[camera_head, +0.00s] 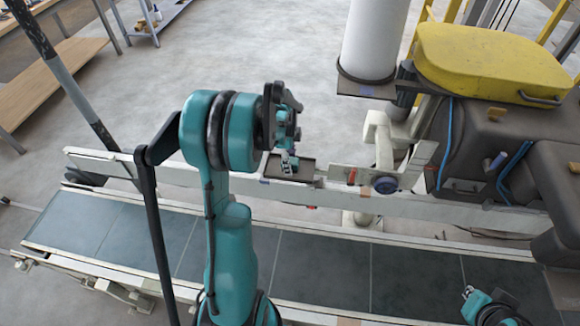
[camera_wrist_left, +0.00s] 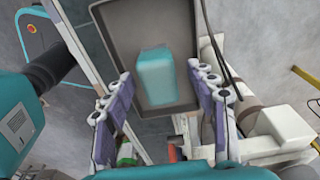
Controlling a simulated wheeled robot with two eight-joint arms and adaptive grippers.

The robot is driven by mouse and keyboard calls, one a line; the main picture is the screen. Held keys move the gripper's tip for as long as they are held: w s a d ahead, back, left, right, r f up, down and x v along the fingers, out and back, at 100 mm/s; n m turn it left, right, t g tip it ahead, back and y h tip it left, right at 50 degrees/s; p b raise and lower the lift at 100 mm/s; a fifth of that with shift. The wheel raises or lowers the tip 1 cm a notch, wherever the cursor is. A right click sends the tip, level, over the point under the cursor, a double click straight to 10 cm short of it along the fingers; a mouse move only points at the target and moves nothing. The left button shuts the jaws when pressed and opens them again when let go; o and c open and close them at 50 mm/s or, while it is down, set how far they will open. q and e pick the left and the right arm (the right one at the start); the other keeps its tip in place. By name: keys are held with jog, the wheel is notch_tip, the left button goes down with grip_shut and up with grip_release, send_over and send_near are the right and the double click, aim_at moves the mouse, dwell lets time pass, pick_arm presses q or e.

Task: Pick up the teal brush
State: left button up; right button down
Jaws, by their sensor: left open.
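The teal brush shows as a teal block (camera_wrist_left: 155,80) in the left wrist view, lying in a shallow dark tray (camera_wrist_left: 122,28). In the head view the tray (camera_head: 303,170) sits at the white conveyor rail, and my gripper hides most of what is in it. My left gripper (camera_head: 289,166) is over the tray, pointing down. In the left wrist view its open fingers (camera_wrist_left: 160,80) frame the brush on both sides, with gaps visible. Contact cannot be seen. My right gripper (camera_head: 470,293) shows only partly at the lower right of the head view.
The dark conveyor belt (camera_head: 320,268) runs across the front, empty where visible. Right of the tray are a red part (camera_head: 351,176) and a blue knob (camera_head: 385,185). A white cylinder (camera_head: 374,38) and a machine with a yellow cover (camera_head: 490,62) stand behind.

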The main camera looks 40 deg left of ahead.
aim_at(291, 160)
pick_arm(q)
jog(key=shift+r, duration=0.15)
jog(key=shift+c, duration=1.3)
jog(key=c, duration=1)
jog(key=shift+r+p, duration=0.35)
jog(key=shift+r, duration=0.3)
notch_tip(291, 160, up, 3)
jog(key=shift+f+p, duration=0.1)
jog(key=shift+p, duration=0.55)
jog(key=w+d+r+p, duration=0.3)
jog(key=w+d+r, duration=0.3)
jog(key=d, duration=0.3)
jog(key=shift+w+d+r, duration=0.2)
jog(key=shift+d+r, duration=0.2)
jog(key=shift+r, duration=0.05)
